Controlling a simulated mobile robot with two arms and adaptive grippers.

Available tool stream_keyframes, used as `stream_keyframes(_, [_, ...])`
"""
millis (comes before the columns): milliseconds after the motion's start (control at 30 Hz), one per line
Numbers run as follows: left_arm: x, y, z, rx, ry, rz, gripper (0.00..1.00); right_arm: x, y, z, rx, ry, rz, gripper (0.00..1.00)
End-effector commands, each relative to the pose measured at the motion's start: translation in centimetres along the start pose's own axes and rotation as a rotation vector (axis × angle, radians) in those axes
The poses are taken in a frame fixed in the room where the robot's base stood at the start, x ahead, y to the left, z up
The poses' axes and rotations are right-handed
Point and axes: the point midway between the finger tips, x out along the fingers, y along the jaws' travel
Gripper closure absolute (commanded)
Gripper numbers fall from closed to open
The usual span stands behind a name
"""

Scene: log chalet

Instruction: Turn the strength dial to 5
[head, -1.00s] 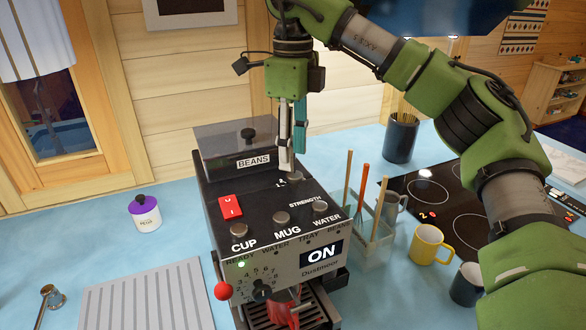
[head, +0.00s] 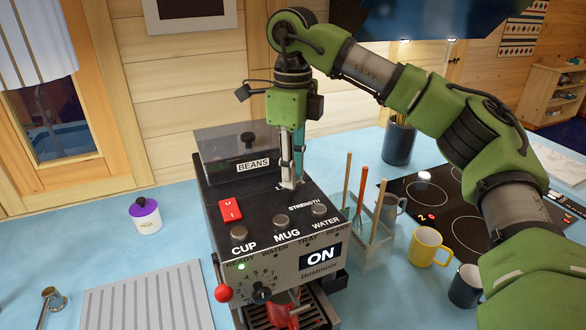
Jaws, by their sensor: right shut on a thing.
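The black coffee machine (head: 262,215) stands on the blue counter, with an ON display on its front. The strength dial sits on its top panel, behind the STRENGTH label (head: 304,204). My right gripper (head: 288,184) points down from above and is shut on this dial. The fingers hide most of the dial and its scale, so I cannot read its setting. My left gripper is not in view.
A numbered front knob (head: 261,291) and a red ball lever (head: 223,293) are on the machine's front. A clear utensil holder (head: 372,252), yellow mug (head: 429,247) and black hob (head: 455,205) stand to the right. A purple-lidded jar (head: 146,216) is left.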

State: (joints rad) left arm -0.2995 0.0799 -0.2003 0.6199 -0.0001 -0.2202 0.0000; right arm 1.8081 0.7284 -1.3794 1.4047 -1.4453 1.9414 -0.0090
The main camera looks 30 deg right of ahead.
Motion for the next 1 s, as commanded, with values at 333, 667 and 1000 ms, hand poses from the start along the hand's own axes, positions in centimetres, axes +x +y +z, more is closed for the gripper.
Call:
stream_keyframes(333, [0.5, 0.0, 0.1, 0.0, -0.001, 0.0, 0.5, 0.1, 0.0, 0.0, 0.122, 0.001, 0.001, 0.99])
stream_keyframes(667, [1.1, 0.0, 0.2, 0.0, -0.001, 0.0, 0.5, 0.1, -0.1, 0.0, 0.351, 0.002, 0.0, 0.99])
stream_keyframes(1000, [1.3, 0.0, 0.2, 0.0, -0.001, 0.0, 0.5, 0.0, -0.1, 0.0, 0.506, 0.0, 0.0, 0.99])
